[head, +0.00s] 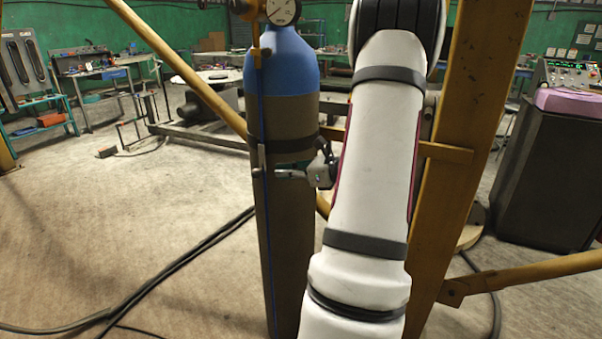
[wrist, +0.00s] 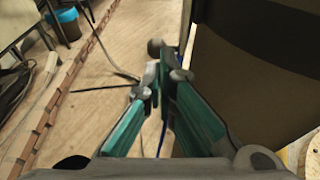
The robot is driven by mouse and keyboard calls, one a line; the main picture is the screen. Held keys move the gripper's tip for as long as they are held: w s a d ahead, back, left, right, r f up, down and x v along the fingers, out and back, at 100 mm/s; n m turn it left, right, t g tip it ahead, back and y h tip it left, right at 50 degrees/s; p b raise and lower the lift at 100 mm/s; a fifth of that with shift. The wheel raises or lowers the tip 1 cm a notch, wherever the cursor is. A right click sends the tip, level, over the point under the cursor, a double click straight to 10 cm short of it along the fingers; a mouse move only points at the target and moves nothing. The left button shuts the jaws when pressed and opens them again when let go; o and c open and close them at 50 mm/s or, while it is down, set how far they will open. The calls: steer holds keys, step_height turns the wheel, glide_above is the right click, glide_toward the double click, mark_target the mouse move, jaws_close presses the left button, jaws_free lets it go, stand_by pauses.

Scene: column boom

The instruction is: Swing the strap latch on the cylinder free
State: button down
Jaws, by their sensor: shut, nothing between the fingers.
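The gas cylinder (head: 285,235) stands upright in the head view, with a blue shoulder and a dark brown body. A black strap (head: 283,143) runs around it. A small grey upright piece at the strap's left front, seemingly the latch (head: 262,157), shows beside a thin blue line. My gripper (head: 284,173) is in front of the cylinder just below the strap, its fingers pointing left toward this piece.
A yellow post (head: 470,130) stands right of my arm, and a yellow diagonal brace (head: 180,65) passes behind the cylinder. Black cables (head: 170,275) lie on the floor at left. A dark cabinet (head: 548,165) stands at right. The left floor is mostly open.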

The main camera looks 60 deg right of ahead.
steer(key=x, duration=0.4)
steer(key=shift+w+f, duration=0.15)
steer(key=shift+w, duration=0.2)
steer(key=shift+w+f+t+b, duration=0.2)
steer(key=shift+t+b, duration=0.1)
steer(key=shift+b, duration=0.45)
